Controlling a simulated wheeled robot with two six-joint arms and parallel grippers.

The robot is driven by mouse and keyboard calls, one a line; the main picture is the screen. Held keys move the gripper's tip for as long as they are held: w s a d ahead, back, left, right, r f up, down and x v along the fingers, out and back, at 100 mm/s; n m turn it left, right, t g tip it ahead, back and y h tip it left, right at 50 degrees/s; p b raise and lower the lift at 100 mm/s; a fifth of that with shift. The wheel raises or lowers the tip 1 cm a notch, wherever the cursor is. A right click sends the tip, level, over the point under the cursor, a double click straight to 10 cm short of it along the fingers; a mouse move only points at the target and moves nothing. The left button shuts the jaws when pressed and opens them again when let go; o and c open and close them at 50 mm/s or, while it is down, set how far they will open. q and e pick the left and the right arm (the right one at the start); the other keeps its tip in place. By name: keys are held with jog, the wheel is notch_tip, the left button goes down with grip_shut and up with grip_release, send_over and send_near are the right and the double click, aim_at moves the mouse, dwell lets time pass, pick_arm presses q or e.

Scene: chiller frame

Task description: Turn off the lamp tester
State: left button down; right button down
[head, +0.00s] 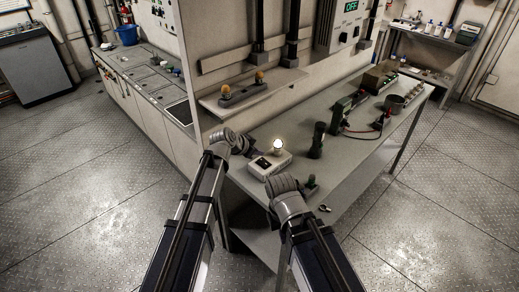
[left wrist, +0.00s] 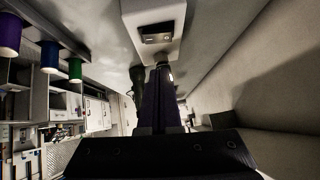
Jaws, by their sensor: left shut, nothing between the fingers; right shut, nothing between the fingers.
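The lamp tester (head: 270,166) is a pale box near the left end of the grey bench, with a lit bulb (head: 278,144) at its back and a dark switch on its face. The left wrist view shows a pale box (left wrist: 132,14) with a dark-framed rocker switch (left wrist: 157,34), just beyond my fingers. My left gripper (head: 251,150) is shut and empty, left of the tester; its fingers also show in the left wrist view (left wrist: 162,72). Contact cannot be told. My right gripper (head: 298,186) is shut and empty at the bench's front, right of the tester; its wrist hides its fingertips.
A black flashlight (head: 317,140) stands right of the tester. A small dark object (head: 311,183) and a small ring-like item (head: 325,208) lie near the front edge. A shelf with amber lamps (head: 243,92) is behind. Cabled equipment (head: 378,124) and a round pot (head: 394,104) are farther right.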

pick_arm(q)
jog(key=p+v, duration=0.4)
jog(key=v, duration=0.3)
jog(key=shift+s, duration=0.25)
jog(key=shift+r, duration=0.1)
jog(key=shift+w, duration=0.15)
jog(key=shift+w+a+r, duration=0.15)
jog(key=shift+w+a, duration=0.25)
